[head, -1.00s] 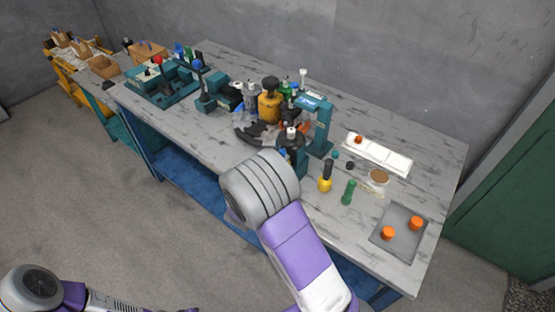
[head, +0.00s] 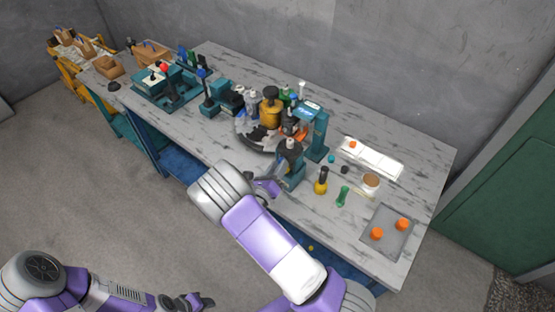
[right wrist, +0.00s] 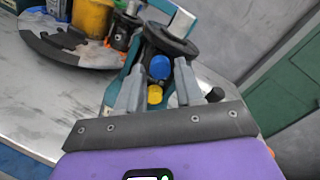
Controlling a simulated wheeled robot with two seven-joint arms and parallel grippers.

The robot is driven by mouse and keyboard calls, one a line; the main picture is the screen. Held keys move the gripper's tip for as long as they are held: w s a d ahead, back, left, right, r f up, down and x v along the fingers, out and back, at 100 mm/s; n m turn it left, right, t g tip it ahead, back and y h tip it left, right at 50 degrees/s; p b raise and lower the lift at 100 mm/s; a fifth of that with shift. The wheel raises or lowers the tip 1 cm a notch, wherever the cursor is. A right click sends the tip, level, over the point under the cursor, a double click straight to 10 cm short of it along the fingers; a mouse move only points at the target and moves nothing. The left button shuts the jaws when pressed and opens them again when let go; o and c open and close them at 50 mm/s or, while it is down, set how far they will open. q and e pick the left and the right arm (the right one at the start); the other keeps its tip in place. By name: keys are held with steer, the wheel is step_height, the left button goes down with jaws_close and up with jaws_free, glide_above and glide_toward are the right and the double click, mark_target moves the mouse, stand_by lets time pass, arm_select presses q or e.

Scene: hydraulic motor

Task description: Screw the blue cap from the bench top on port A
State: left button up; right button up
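The dark motor (head: 291,154) with a pale shaft stands in a teal fixture (head: 318,135) near the bench's front edge. In the right wrist view the motor's black disc (right wrist: 170,40) shows beyond my fingers. A blue cap (right wrist: 159,67) appears between the fingertips, with a yellow cap (right wrist: 155,95) below it. I cannot tell if the blue cap is on the motor or touched by the fingers. My right gripper (head: 272,186) is beside the motor, its fingers apart. My left gripper (head: 190,302) is low, away from the bench. Port A cannot be made out.
On the bench (head: 405,165), a yellow-and-black tool (head: 321,182) and a green one (head: 342,196) stand right of the motor. A grey tray (head: 387,239) holds orange caps. A white tray (head: 380,161) lies behind. A dark round turntable (head: 250,140) with bottles is at the left.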

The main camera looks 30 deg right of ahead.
arm_select(q)
steer(key=shift+r, duration=0.4)
arm_select(e)
steer(key=shift+f+n, duration=0.1)
steer(key=shift+n, duration=0.4)
arm_select(q)
steer(key=shift+r, duration=0.1)
steer(key=shift+r, duration=0.1)
steer(key=shift+r+p, duration=0.2)
steer(key=shift+p, duration=0.25)
arm_select(e)
steer(key=shift+c, duration=0.4)
jaws_close()
arm_select(q)
steer(key=shift+f, duration=0.15)
